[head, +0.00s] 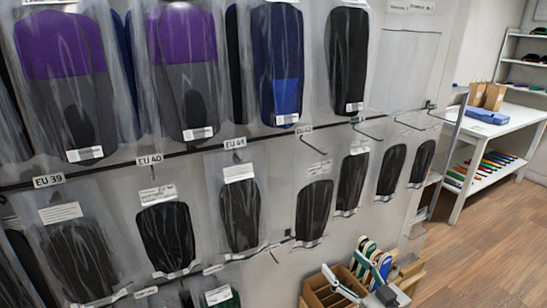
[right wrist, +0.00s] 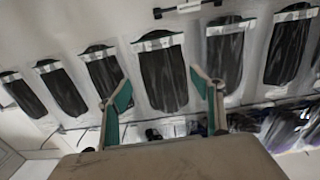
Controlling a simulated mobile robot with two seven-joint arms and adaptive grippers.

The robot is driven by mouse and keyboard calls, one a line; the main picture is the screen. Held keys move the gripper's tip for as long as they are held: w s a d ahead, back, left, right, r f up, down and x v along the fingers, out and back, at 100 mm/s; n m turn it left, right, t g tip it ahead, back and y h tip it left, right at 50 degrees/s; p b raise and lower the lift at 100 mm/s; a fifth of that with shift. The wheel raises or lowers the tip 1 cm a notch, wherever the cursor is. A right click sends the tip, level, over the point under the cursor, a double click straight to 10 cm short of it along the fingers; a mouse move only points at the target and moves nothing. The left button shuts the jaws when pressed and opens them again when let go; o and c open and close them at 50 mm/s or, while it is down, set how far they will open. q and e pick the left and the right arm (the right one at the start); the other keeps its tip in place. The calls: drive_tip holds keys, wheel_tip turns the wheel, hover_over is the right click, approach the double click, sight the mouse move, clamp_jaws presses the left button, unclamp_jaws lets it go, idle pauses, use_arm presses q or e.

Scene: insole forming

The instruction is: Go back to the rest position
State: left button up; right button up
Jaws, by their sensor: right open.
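My right gripper (head: 347,258) is low in the head view, in front of the lower part of the display wall. It is open and empty. In the right wrist view its two fingers with teal pads (right wrist: 161,84) stand apart, with bagged dark insoles behind them and nothing between them. My left gripper is in neither view.
The wall (head: 408,65) carries bagged insoles on hooks, among them a purple-grey pair (head: 186,75) and a blue one (head: 277,55). A wooden box (head: 318,294) stands near the right gripper. A white table (head: 491,123) stands at right beyond open wooden floor (head: 490,240).

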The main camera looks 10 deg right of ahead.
drive_tip(key=s+a+f+g+h, duration=0.3)
drive_tip(key=s+f+g, duration=0.3)
drive_tip(key=s+f, duration=1.6)
drive_tip(key=shift+s+a+f, duration=0.3)
drive_tip(key=shift+s+a, duration=0.3)
